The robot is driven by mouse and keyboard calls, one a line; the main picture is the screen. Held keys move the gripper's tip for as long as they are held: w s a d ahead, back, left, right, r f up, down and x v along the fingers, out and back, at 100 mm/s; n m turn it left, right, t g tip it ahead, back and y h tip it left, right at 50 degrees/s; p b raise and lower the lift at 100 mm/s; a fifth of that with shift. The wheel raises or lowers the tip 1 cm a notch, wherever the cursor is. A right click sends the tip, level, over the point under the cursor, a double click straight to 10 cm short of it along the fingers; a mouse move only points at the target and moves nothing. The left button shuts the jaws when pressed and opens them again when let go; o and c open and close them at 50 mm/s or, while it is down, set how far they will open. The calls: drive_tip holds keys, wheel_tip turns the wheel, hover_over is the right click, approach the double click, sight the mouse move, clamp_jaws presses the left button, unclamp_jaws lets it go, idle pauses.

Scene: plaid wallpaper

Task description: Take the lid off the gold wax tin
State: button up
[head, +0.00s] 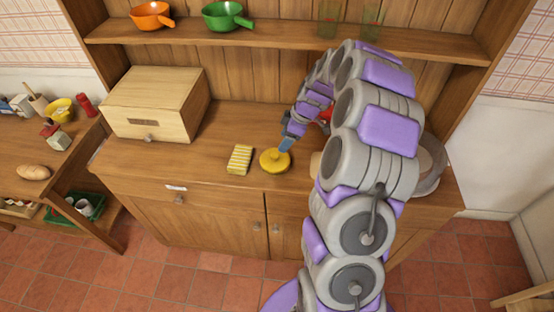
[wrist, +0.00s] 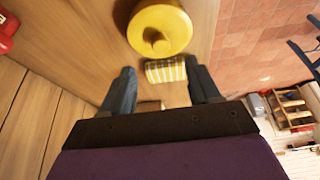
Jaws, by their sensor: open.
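The gold wax tin (head: 275,161) is a round, low yellow tin on the wooden cabinet top, with a knob on its lid. It shows in the wrist view (wrist: 172,22) at the top, with the lid on. My gripper (head: 285,146) is at the tin's upper right edge in the head view, close to the knob. In the wrist view my gripper (wrist: 165,78) has its two fingers spread apart, with the tin beyond the fingertips. I cannot tell whether a finger touches the tin. My arm covers part of the cabinet top on the right.
A wooden bread box (head: 155,103) stands at the left of the cabinet top. A shelf (head: 270,40) with orange and green pans runs above. The front of the cabinet top is clear.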

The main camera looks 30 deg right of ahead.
sight(274, 154)
drive_tip(key=a+f, duration=0.2)
drive_tip(key=shift+w+a+f, duration=0.2)
drive_tip(key=shift+w+a, duration=0.1)
drive_tip(key=shift+a, duration=0.1)
drive_tip(key=f, duration=0.1)
drive_tip(key=d+f+b, duration=0.1)
drive_tip(key=d+f, duration=0.1)
drive_tip(key=shift+w+f, duration=0.15)
drive_tip(key=shift+w, duration=0.1)
drive_tip(key=shift+w+a+f+b, duration=0.2)
drive_tip(key=shift+a+f+b, duration=0.05)
drive_tip(key=shift+a+f, duration=0.25)
drive_tip(key=shift+w+a+f+b, duration=0.15)
drive_tip(key=shift+a+f+b, duration=0.05)
drive_tip(key=shift+a+f, duration=0.3)
drive_tip(key=shift+a+r, duration=0.15)
drive_tip(key=shift+a, duration=0.25)
drive_tip(key=shift+c, duration=0.8)
drive_tip(key=shift+d, duration=0.95)
drive_tip(key=c, duration=0.6)
drive_tip(key=shift+a, duration=0.35)
drive_tip(key=c, duration=0.3)
drive_tip(key=shift+a, duration=0.35)
drive_tip(key=shift+c, duration=0.3)
